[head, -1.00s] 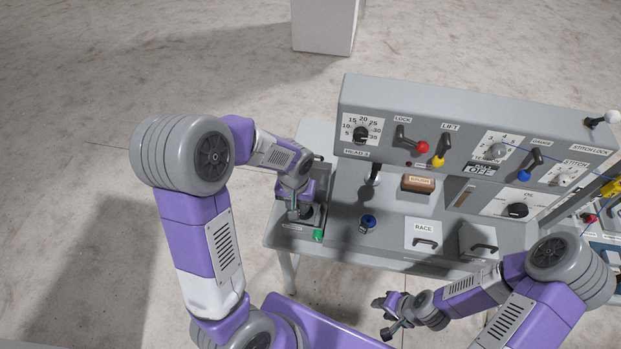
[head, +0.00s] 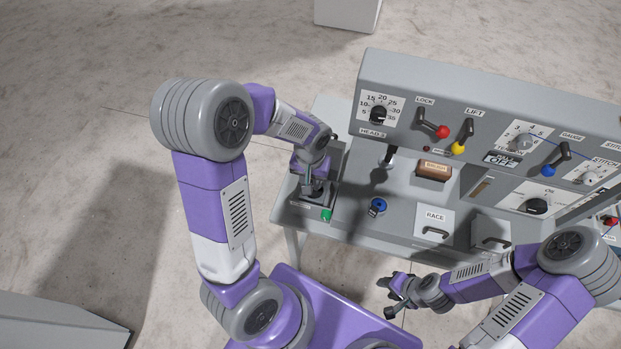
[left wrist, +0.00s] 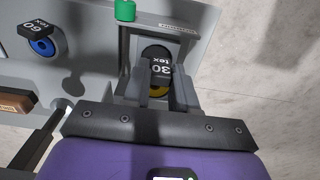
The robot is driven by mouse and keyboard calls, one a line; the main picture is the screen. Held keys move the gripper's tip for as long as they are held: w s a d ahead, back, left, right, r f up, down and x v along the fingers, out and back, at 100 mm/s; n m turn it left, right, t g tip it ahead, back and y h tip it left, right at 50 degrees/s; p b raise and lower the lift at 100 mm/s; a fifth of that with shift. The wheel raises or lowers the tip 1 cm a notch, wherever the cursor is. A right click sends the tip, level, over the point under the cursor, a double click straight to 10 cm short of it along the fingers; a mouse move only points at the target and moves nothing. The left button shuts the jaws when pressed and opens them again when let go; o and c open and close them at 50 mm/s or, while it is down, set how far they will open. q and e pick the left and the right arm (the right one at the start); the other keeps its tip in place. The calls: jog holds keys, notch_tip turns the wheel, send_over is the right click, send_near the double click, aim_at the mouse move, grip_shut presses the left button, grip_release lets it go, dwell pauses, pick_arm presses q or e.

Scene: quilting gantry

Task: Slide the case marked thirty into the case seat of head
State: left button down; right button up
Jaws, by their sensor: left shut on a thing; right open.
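The case marked thirty (left wrist: 161,70) is dark with "30 tex" in white and a yellow part below it. In the left wrist view it sits between the two fingers of my left gripper (left wrist: 162,86), which is shut on it. In the head view my left gripper (head: 313,194) points down at the tray (head: 302,206) on the left end of the bench, and hides the case. My right gripper (head: 394,294) is open and empty, in front of the bench. A label "HEAD 2" (head: 373,133) is on the panel. I cannot make out the case seat.
A blue case marked sixty (head: 377,206) stands right of the tray; it also shows in the left wrist view (left wrist: 41,45). A green button (head: 326,215) is at the tray's front corner. A brown block (head: 433,170), the RACE cover (head: 434,221) and the lever panel (head: 480,130) are further right.

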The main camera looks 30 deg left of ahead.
pick_arm(q)
jog(key=shift+f+b, duration=1.45)
jog(key=shift+f, duration=0.55)
jog(key=shift+f+b, duration=1.45)
jog(key=c, duration=0.8)
grip_release()
jog(key=shift+r, duration=0.15)
notch_tip(320, 180, up, 7)
jog(key=shift+r+p, duration=0.2)
jog(key=shift+p, duration=0.25)
